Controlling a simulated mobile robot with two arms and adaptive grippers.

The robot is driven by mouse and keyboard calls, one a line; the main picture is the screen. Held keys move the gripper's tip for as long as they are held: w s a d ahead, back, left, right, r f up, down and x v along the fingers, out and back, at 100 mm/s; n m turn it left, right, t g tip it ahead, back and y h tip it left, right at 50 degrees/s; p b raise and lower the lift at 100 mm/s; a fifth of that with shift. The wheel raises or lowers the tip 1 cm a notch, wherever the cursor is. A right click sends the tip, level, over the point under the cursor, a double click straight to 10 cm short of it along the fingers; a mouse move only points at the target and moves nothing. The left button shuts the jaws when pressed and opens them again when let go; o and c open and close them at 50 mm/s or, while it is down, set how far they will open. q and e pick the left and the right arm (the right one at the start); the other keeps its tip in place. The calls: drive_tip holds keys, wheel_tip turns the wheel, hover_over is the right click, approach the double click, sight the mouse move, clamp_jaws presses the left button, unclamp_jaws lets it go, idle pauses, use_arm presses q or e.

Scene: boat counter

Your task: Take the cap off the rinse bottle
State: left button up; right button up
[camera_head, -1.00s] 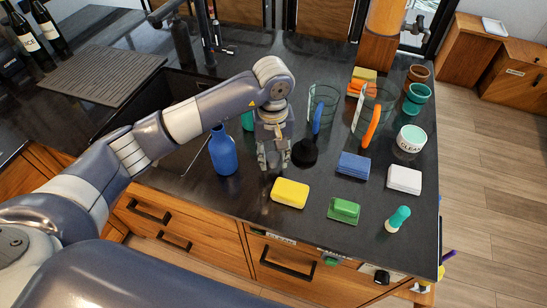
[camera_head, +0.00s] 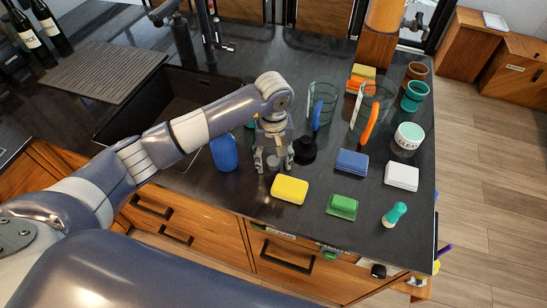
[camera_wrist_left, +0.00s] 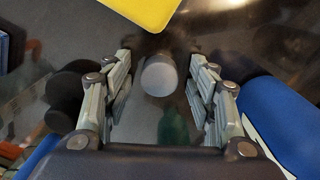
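The blue bottle (camera_head: 224,152) stands upright on the counter, left of my left gripper (camera_head: 273,165). My arm covers its top in the head view; it shows at the right edge in the left wrist view (camera_wrist_left: 278,115). My left gripper points down at the counter, fingers apart. A small grey round piece that looks like the cap (camera_wrist_left: 159,76) is between the fingertips in the left wrist view, with a gap on each side. It is apart from the blue bottle. I cannot tell whether it rests on the counter. My right gripper is not in view.
A yellow sponge (camera_head: 289,190) lies just in front of the gripper. A black round object (camera_head: 305,150) stands close to its right. Blue (camera_head: 352,162), green (camera_head: 342,206) and white (camera_head: 402,176) blocks lie further right. The sink (camera_head: 165,100) is at the left.

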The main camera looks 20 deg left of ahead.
sight(273, 161)
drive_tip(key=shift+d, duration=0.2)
use_arm(q)
drive_tip(key=shift+r, duration=0.2)
drive_tip(key=shift+w+r, duration=0.1)
drive_tip(key=shift+r, duration=0.1)
wheel_tip(273, 161, up, 12)
drive_tip(key=b, duration=0.4)
drive_tip(key=shift+f, duration=0.25)
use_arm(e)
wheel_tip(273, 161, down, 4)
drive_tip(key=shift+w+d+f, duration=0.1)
